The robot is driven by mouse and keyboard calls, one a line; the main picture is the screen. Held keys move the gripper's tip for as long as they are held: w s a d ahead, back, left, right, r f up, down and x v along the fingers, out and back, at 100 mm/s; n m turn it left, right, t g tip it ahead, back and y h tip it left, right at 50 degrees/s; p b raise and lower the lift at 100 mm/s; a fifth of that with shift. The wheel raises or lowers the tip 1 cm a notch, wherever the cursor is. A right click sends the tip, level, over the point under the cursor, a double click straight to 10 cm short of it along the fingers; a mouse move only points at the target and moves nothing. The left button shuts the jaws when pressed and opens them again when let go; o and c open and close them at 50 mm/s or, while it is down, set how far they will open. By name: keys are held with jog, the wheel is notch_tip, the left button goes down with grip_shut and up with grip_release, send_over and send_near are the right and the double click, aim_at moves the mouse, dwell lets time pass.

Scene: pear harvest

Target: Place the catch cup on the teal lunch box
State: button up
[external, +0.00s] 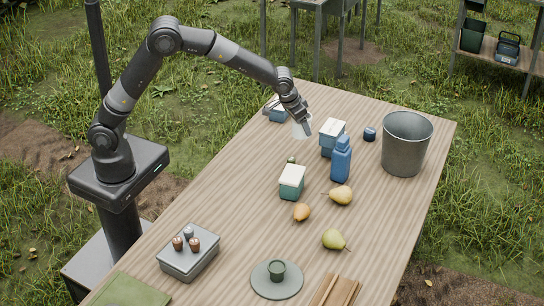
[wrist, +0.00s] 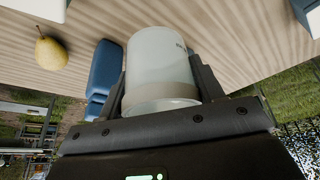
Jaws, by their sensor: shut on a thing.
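The catch cup, a pale frosted cup (external: 301,129), is held above the far part of the table. It fills the middle of the wrist view (wrist: 160,65), between the two fingers. My gripper (wrist: 163,85) is shut on it; in the external view my gripper (external: 301,117) is partly hidden by the arm's end. The teal lunch box (external: 291,187) has a cream lid with nothing on it. It stands on the table below and nearer than the cup, apart from it.
A blue box with a pale lid (external: 332,134) and a blue bottle (external: 341,162) stand right of the cup. Pears (external: 341,195), a metal bucket (external: 406,145), a grey box with small items (external: 188,257) and a plate with a dark cup (external: 277,284) share the table (external: 235,205).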

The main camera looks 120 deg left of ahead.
jog(key=w+d+r+m+t+h, duration=0.1)
jog(key=d+r+m, duration=0.2)
jog(key=d, duration=1)
jog(key=w+d+r+m+h, duration=0.1)
jog(key=d+r+m, duration=0.25)
jog(key=d, duration=0.95)
send_over(298, 173)
jog(key=s, duration=0.2)
jog(key=f, duration=0.4)
jog(key=d+f, duration=0.1)
jog(key=f, duration=0.2)
jog(key=shift+w, duration=0.2)
jog(key=shift+f, duration=1.9)
jog(key=shift+f, duration=0.15)
jog(key=o, duration=1)
jog(key=shift+c, duration=0.2)
jog(key=shift+s+r+n, duration=0.1)
jog(key=shift+r+n, duration=0.15)
jog(key=shift+r, duration=0.3)
jog(key=v, duration=1.1)
jog(key=shift+s+d, duration=0.2)
jog(key=shift+s, duration=0.05)
